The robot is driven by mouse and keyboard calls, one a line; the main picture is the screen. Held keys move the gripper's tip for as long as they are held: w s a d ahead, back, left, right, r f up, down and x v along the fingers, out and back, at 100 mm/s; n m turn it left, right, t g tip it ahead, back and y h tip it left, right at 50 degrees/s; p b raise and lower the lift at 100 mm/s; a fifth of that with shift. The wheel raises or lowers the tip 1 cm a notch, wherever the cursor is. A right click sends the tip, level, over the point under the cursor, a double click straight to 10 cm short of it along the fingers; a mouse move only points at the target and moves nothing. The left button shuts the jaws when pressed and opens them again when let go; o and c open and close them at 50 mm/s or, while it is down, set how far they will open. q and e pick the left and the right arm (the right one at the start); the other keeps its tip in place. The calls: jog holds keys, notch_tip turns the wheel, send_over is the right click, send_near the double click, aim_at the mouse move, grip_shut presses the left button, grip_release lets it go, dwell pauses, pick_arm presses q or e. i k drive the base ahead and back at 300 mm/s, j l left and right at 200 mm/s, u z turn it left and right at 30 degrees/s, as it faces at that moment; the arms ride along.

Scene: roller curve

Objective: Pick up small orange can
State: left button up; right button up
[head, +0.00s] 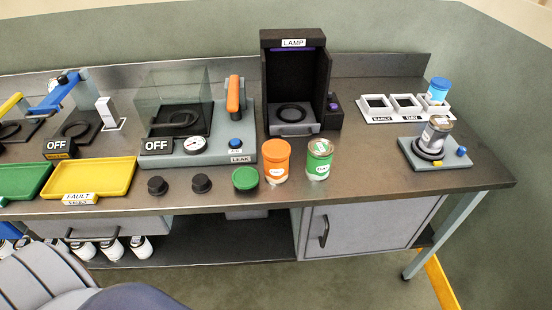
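The small orange can (275,161) stands upright on the metal bench near its front edge, left of the green can (318,160). It has an orange top and a white label low on its front. Nothing covers it in the head view. Neither of my grippers is in view.
A green round lid or dish (245,179) and two black knobs (202,183) lie left of the orange can. Behind are the black lamp box (292,128) and the leak station (236,147). Yellow (122,165) and green trays sit left. Bench space right of the green can is clear.

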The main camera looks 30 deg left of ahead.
aim_at(276, 174)
jog(key=i+l, duration=0.2)
jog(key=i+l+u, duration=0.1)
jog(key=i+l, duration=0.15)
jog(key=l, duration=0.2)
jog(key=i+l, duration=0.2)
jog(key=l+u, duration=0.15)
jog(key=u, duration=1.4)
